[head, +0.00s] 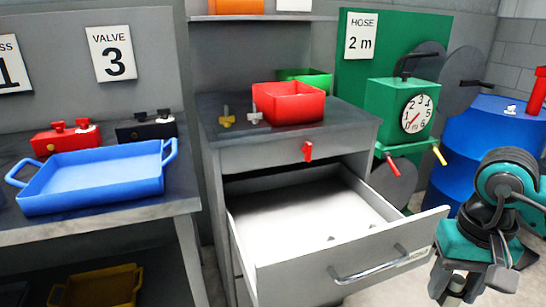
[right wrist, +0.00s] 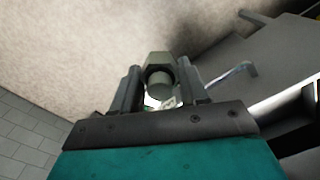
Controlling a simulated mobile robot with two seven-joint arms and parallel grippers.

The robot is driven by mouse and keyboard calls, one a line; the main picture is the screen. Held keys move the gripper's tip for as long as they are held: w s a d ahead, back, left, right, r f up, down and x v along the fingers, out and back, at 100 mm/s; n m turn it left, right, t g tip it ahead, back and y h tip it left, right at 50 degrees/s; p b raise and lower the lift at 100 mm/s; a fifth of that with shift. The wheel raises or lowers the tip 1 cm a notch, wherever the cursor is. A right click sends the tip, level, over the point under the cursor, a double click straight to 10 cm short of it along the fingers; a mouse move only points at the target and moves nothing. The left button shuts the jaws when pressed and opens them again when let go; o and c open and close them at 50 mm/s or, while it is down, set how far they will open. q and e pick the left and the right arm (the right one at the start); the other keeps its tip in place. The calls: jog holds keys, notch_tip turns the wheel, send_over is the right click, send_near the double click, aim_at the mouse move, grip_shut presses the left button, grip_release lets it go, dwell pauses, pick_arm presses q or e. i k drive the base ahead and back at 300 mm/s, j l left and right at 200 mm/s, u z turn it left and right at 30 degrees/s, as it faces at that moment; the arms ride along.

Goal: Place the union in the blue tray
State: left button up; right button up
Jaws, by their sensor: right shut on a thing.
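The blue tray (head: 95,180) with two end handles stands on the grey bench at the left and looks empty. My right gripper (head: 468,286) is at the lower right, beside the open drawer's front and far from the tray. In the right wrist view its fingers (right wrist: 159,88) are shut on a grey-green fitting with a hexagonal part and a round end, which looks like the union (right wrist: 158,62). In the head view the held piece is mostly hidden by the gripper. My left gripper is not in view.
A drawer (head: 345,275) stands pulled out between my right gripper and the bench, with a few small dark bits inside. A red bin (head: 290,103) and two small valves stand on the cabinet. Red (head: 65,138) and black (head: 146,127) devices sit behind the tray. A blue drum (head: 480,140) is at right.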

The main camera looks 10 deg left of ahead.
aim_at(76, 184)
jog(key=u, duration=1.15)
